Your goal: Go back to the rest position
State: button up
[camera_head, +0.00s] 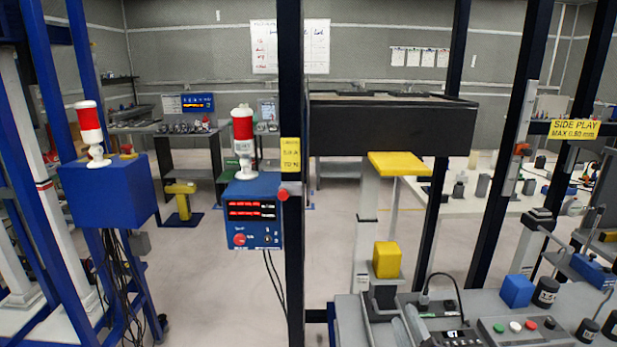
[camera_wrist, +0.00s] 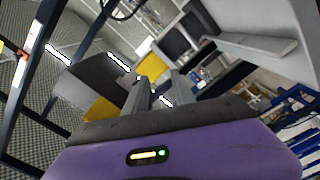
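My gripper (camera_wrist: 161,90) shows in the wrist view, with its purple housing across the bottom and two grey fingers rising from a dark band. The fingers stand apart with a gap between them, and nothing shows held in the gap. Past the fingertips the wrist view is steeply tilted and shows walls, frames and lights. I cannot make out my gripper in the head view. The task names no object.
A grey bench with a yellow block (camera_head: 387,260), buttons and a blue block (camera_head: 516,291) fills the lower right. Dark upright posts (camera_head: 291,120) stand close in front. A blue control box (camera_head: 254,212) hangs left of centre. Open floor (camera_head: 210,275) lies on the left.

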jog(key=s+m+g, duration=0.3)
jog(key=s+m, duration=0.8)
jog(key=s, duration=3.6)
jog(key=shift+a+f, duration=0.45)
